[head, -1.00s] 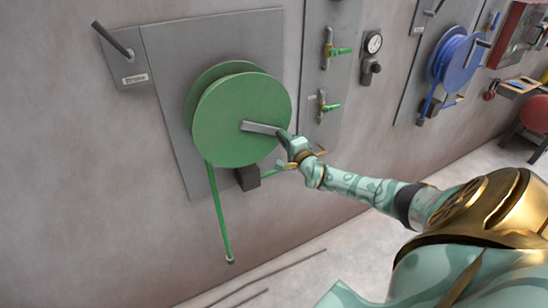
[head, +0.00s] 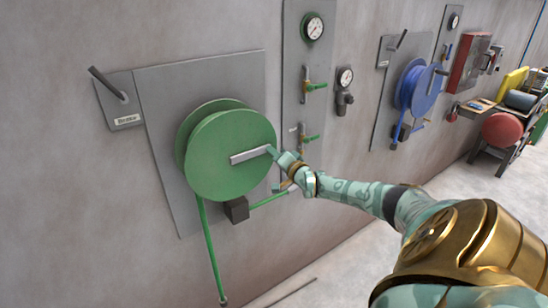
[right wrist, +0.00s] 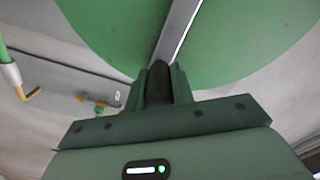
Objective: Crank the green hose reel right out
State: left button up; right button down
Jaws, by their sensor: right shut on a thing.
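The green hose reel (head: 222,172) is mounted on a grey wall plate, with a grey crank arm (head: 248,155) across its face. A green hose (head: 208,245) hangs from its lower left side to a fitting near the floor. My right gripper (head: 273,155) is at the crank's outer end, on the right side of the reel. In the right wrist view, my right gripper (right wrist: 159,85) is shut on the dark crank handle (right wrist: 158,82), with the green disc behind it. My left gripper is not in view.
A lever with a label plate (head: 118,100) is left of the reel. A panel with a gauge (head: 313,28) and green-handled valves (head: 315,86) stands close right of the reel. A blue hose reel (head: 424,88) and a red cabinet (head: 468,62) are farther right.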

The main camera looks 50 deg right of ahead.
jog(key=c, duration=1.2)
grip_release()
jog(key=shift+a+r, duration=0.1)
jog(key=shift+s+p, duration=0.3)
jog(key=shift+s, duration=0.1)
jog(key=p+v, duration=0.3)
jog(key=v, duration=1.2)
jog(key=shift+a+p, duration=0.25)
jog(key=shift+p, duration=0.05)
jog(key=shift+s, duration=0.15)
